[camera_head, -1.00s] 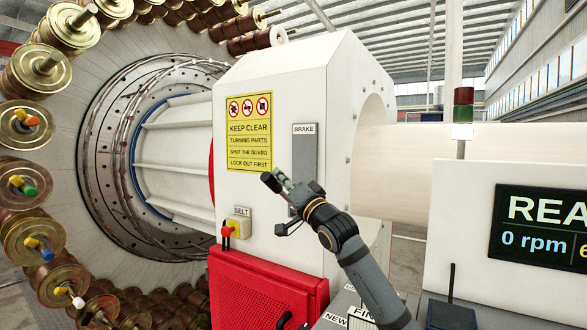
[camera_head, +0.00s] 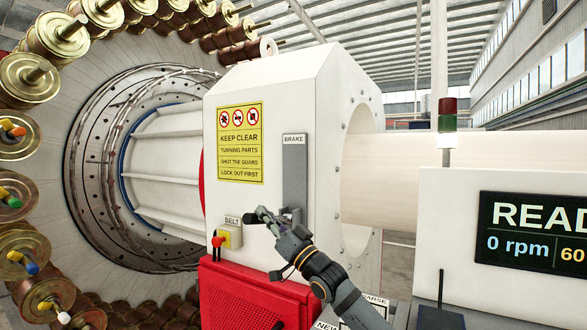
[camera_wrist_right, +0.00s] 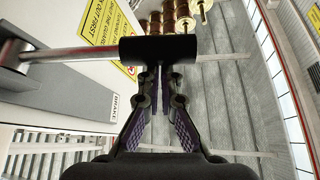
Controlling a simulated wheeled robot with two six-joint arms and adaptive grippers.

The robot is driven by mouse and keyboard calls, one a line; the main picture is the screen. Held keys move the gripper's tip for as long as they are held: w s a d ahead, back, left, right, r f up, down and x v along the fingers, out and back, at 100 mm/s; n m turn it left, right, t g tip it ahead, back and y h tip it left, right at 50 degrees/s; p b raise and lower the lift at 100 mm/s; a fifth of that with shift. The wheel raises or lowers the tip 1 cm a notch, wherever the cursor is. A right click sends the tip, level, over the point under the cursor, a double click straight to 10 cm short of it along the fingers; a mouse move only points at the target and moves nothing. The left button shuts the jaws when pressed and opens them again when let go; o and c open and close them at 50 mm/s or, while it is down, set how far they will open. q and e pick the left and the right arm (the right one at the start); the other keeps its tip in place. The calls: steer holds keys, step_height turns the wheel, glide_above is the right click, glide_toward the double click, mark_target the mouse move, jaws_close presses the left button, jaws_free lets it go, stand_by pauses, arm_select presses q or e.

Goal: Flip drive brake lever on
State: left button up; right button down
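The brake lever has a silver rod (camera_wrist_right: 75,54) and a black crossbar grip (camera_wrist_right: 158,50), seen close in the right wrist view. It comes off a grey plate (camera_head: 294,170) labelled BRAKE on the white housing. In the head view its grip (camera_head: 263,214) stands out low along the plate. My right gripper (camera_wrist_right: 160,80) has its fingers drawn together with only a narrow gap. Their tips meet the crossbar or lie just behind it; the bar hides the ends. I see no sign that they clasp it. My left gripper is not in view.
A red guard (camera_head: 245,295) lies below. The spool carousel (camera_head: 50,150) fills the left. A display (camera_head: 530,232) stands at the right.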

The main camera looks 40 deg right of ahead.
steer(key=shift+w+f, duration=0.1)
steer(key=shift+f, duration=0.3)
step_height(320, 180, up, 11)
steer(key=shift+f, duration=0.2)
stand_by(0.4)
